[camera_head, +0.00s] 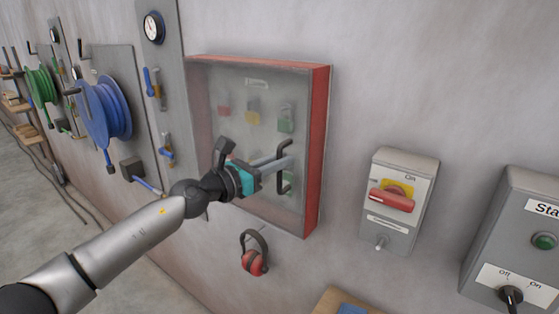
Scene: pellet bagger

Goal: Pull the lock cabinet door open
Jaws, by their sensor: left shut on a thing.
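The lock cabinet (318,150) is a shallow red-edged box on the wall, in the middle of the head view. Its clear door (225,85) appears closed against the frame. Padlocks in red, yellow and green (286,118) show behind the panel. A dark upright bar handle (286,150) sits near the door's right edge. My left gripper (288,162) reaches across the door from the lower left, with its fingers at the handle and shut on it. The arm hides the lower left of the door. My right gripper does not show.
Red ear muffs (254,260) hang below the cabinet. Right of it are a switch box with a red handle (392,201) and a grey control box (520,235). Blue (104,108) and green hose reels hang at left. Bare wall lies right of the cabinet.

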